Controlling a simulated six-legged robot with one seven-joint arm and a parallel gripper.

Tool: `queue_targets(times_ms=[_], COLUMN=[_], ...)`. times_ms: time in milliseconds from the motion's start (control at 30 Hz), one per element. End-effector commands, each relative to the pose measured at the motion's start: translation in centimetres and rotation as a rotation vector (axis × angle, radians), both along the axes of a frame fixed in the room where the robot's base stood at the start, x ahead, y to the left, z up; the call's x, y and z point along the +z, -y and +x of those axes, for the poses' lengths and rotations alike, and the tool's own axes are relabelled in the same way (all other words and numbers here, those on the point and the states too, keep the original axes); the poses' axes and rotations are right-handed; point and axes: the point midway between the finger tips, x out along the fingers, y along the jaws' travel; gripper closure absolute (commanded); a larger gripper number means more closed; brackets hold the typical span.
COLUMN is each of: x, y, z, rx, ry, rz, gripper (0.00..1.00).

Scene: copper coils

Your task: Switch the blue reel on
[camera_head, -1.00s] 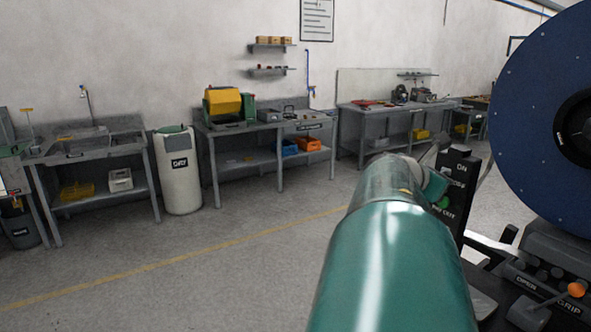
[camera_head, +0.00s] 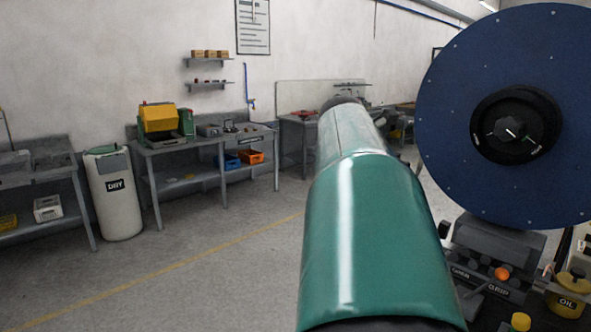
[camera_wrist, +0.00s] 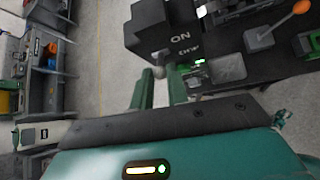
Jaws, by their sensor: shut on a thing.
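The blue reel (camera_head: 455,110) stands upright at the right in the head view, with a black hub at its centre. In the wrist view a black switch box (camera_wrist: 150,28) carries the word ON, with a small lit green lamp (camera_wrist: 200,61) beside it. A small grey switch lever (camera_wrist: 159,71) sticks out from the box. My gripper (camera_wrist: 162,78) has its two green fingers on either side of this lever and is shut on it. In the head view my own arm hides the gripper and the switch box.
Below the reel is a dark machine base with an orange-knobbed lever (camera_head: 502,273), which also shows in the wrist view (camera_wrist: 301,7). A yellow oil can (camera_head: 571,284) stands at the lower right. Workbenches (camera_head: 205,140) and a white DRY bin (camera_head: 117,195) line the wall. The floor at left is clear.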

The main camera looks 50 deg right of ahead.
Motion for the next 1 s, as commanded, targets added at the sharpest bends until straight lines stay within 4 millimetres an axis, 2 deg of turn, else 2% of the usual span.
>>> queue_targets(times_ms=[367,400,500,833,1000], x=[0.3,0.3,0.2,0.3,1.5], y=[0.1,0.1,0.1,-0.1,-1.5], z=[0.0,0.0,0.0,0.0,-0.1], rx=[0.0,0.0,0.0,0.0,0.002], ry=[0.004,0.004,0.004,0.003,0.004], rz=[0.0,0.0,0.001,0.003,0.0], gripper=[1.0,0.82,0.63,0.62,0.62])
